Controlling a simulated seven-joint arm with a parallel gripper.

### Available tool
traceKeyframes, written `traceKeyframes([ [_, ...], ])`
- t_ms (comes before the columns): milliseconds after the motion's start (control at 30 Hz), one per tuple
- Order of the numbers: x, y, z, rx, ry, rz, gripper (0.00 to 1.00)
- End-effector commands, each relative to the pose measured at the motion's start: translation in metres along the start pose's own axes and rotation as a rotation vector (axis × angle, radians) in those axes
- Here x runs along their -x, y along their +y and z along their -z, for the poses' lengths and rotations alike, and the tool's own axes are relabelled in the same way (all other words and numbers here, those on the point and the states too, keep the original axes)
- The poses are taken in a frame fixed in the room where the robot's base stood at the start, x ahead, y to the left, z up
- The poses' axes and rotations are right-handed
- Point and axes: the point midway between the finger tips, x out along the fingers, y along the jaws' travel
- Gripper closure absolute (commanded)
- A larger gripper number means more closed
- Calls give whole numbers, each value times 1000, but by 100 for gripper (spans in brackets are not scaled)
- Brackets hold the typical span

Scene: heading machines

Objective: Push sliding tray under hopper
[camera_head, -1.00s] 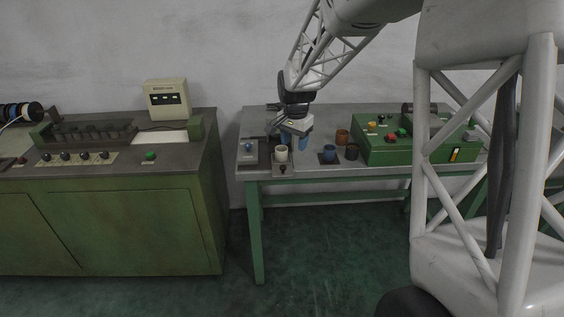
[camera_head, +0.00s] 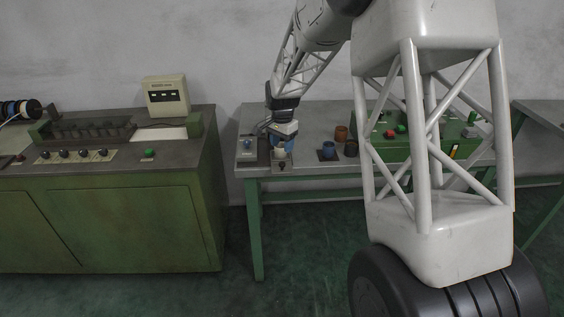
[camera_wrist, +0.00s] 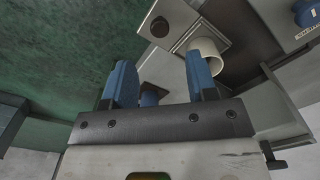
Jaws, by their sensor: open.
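The sliding tray is a light metal plate (camera_wrist: 182,35) with a dark round knob (camera_wrist: 160,27) at its front end. The knob also shows in the head view (camera_head: 281,166), near the table's front edge. A white cup (camera_wrist: 206,55) stands on the tray behind the knob. My gripper (camera_wrist: 158,62) is open, with its two blue fingers apart and nothing held. In the wrist view, one finger overlaps the cup's edge; I cannot tell whether they touch. In the head view my gripper (camera_head: 282,145) partly hides the cup. I cannot make out the hopper clearly.
A blue-knobbed panel (camera_head: 247,146) stands left of the tray. A blue cup (camera_head: 328,149), dark cup (camera_head: 351,148) and brown cup (camera_head: 341,133) stand to the right. A green control box (camera_head: 440,146) is partly hidden by my body. A green cabinet (camera_head: 120,220) stands left.

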Motion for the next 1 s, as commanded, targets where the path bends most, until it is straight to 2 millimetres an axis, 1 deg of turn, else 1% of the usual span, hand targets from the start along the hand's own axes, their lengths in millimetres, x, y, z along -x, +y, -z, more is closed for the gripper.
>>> traceKeyframes([
  [167, -6, 0, 0, 0, -1, -1, 48],
  [267, -14, 0, 0, 0, -1, -2, 48],
  [700, -64, 0, 0, 0, -1, -1, 48],
  [833, -73, 0, 0, 0, -1, -1, 48],
  [1000, -78, 0, 0, 0, 0, 0, 48],
])
